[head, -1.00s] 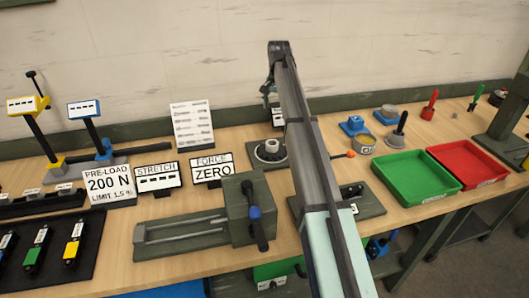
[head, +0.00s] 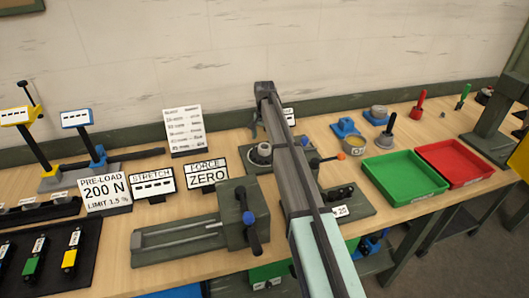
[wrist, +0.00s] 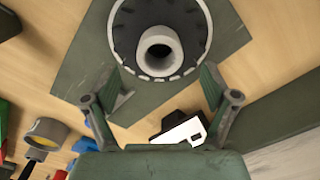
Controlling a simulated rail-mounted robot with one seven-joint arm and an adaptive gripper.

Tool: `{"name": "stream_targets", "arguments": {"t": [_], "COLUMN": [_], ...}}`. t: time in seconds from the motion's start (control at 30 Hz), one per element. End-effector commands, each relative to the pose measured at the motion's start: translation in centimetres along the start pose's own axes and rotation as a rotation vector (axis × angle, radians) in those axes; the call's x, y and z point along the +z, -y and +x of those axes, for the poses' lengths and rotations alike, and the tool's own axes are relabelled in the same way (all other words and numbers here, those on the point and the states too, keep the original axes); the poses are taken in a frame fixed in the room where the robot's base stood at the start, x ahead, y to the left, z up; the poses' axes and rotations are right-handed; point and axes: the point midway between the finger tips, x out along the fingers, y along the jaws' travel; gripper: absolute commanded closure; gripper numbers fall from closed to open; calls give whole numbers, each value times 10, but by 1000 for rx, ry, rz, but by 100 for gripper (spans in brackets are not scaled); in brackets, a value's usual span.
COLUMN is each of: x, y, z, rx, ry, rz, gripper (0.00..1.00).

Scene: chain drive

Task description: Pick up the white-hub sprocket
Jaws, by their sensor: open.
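A dark toothed sprocket with a pale, whitish hub (wrist: 159,52) sits on a dark green plate (wrist: 85,70) in the wrist view, cut off by the top edge. In the head view the sprocket (head: 260,153) is at the middle of the bench, partly behind my arm. My gripper (wrist: 162,82) is open and empty, its two fingers spread on either side of the sprocket's near edge in the wrist view. In the head view most of the gripper is hidden behind the arm. The height gap between fingers and sprocket cannot be judged.
A green tray (head: 405,178) and a red tray (head: 455,163) stand to the right. A green vise-like fixture (head: 240,215) and the FORCE ZERO sign (head: 207,176) are close to the left. A black stand with a white label (wrist: 185,130) is near the fingers.

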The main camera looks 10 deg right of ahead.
Motion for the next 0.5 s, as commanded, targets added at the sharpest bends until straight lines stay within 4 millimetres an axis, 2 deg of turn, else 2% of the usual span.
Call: {"name": "stream_targets", "arguments": {"t": [0.17, 0.5], "x": [0, 0], "y": [-1, -1], "z": [12, 50], "rx": [2, 1], "ry": [2, 1], "rz": [0, 0], "gripper": [15, 15]}}
